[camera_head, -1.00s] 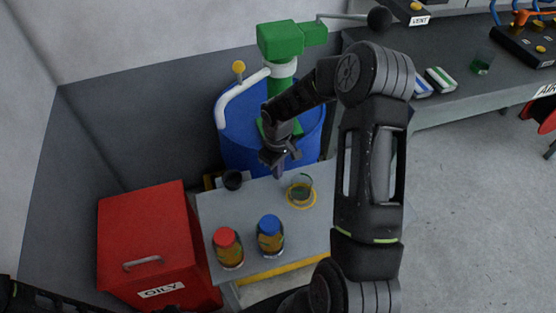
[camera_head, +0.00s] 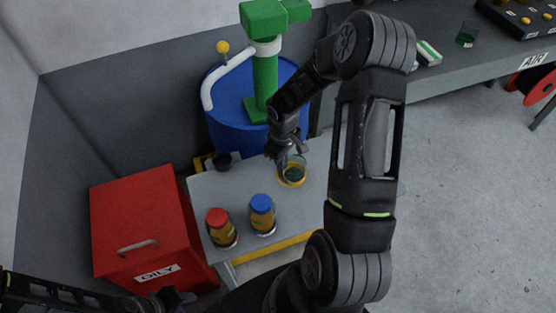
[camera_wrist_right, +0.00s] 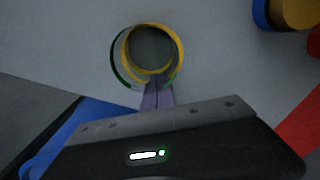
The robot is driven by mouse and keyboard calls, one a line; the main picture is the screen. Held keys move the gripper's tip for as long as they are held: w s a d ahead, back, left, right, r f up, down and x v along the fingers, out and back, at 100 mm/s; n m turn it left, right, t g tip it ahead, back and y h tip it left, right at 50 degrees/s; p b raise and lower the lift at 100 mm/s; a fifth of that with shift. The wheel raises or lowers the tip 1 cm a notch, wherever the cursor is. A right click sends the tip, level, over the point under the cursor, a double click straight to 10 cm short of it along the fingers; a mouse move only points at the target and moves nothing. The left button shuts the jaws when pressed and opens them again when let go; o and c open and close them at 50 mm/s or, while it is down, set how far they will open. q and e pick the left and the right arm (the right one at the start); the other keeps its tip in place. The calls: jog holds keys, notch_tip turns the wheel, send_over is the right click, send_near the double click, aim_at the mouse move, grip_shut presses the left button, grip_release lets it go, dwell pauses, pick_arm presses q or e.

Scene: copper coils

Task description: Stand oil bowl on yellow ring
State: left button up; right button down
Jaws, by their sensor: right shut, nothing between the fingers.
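The oil bowl looks like a clear glass vessel (camera_head: 297,163), upright on the grey side table. The yellow ring (camera_head: 292,182) shows at its base; the bowl seems to stand on it. In the right wrist view the bowl's greenish glass rim (camera_wrist_right: 114,62) sits slightly off-centre from the yellow ring (camera_wrist_right: 180,48). My right gripper (camera_head: 283,164) points down at the bowl's left edge, shut and empty. Its fingertips (camera_wrist_right: 157,88) overlap the bowl's near rim in the wrist view; I cannot tell whether they touch. My left gripper (camera_head: 176,298) is low at left, its jaws unclear.
Two jars, red-lidded (camera_head: 221,229) and blue-lidded (camera_head: 262,214), stand at the table's front. A red OILY bin (camera_head: 145,215) stands left, a blue drum (camera_head: 225,125) with green pump (camera_head: 264,75) behind.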

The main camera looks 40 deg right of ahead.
jog(key=shift+w, duration=0.1)
jog(key=shift+r, duration=0.5)
notch_tip(320, 180, up, 7)
jog(key=shift+a, duration=0.15)
